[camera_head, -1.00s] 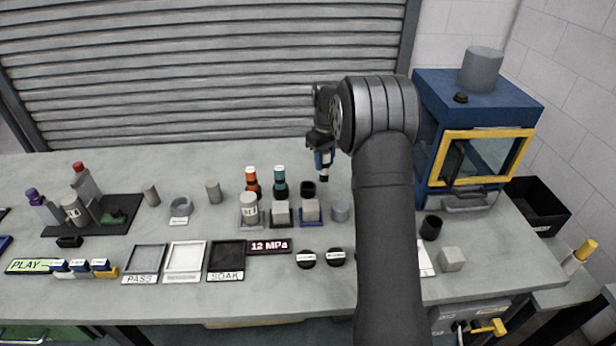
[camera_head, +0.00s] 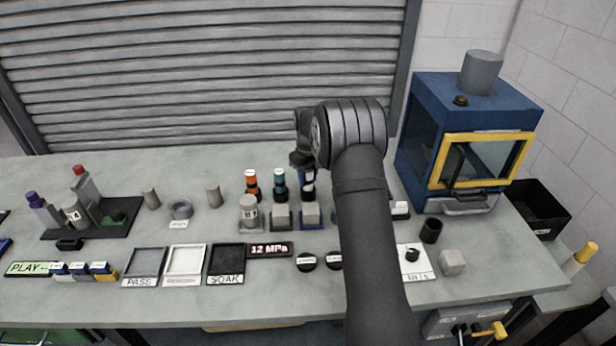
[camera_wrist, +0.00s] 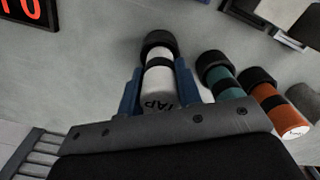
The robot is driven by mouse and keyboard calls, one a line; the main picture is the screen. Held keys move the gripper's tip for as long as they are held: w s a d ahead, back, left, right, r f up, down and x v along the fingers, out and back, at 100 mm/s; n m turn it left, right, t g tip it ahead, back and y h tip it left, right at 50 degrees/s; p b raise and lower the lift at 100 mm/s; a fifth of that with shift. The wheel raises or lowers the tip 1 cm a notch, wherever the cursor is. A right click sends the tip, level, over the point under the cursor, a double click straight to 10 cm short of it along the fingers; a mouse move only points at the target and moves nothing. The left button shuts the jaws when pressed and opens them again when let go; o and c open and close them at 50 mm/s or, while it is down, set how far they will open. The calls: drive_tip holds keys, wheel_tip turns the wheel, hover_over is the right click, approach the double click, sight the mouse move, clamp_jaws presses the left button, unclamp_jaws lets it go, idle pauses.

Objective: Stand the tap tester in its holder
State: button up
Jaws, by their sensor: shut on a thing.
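The tap tester (camera_wrist: 160,92) is a white cylinder with black lettering and a dark band. My gripper (camera_wrist: 159,73) is shut on it, with a blue finger on each side in the wrist view. In the head view my gripper (camera_head: 307,178) holds it upright, to the right of the teal-banded bottle. The holder, a black round cup (camera_wrist: 158,40), lines up with the tester's far end in the wrist view. It also shows low under the gripper in the head view (camera_head: 309,196). Whether the tester's end is inside the cup or just above it, I cannot tell.
A teal bottle (camera_head: 279,182) and an orange bottle (camera_head: 251,184) stand close on the left, in black cups. Grey blocks (camera_head: 311,212) and a labelled cylinder (camera_head: 249,207) stand in front. A blue cabinet (camera_head: 420,130) is on the right.

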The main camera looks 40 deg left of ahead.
drive_tip(key=shift+f, duration=0.15)
drive_tip(key=o, duration=1)
drive_tip(key=shift+c, duration=0.2)
wheel_tip(320, 180, up, 12)
drive_tip(key=shift+r, duration=0.2)
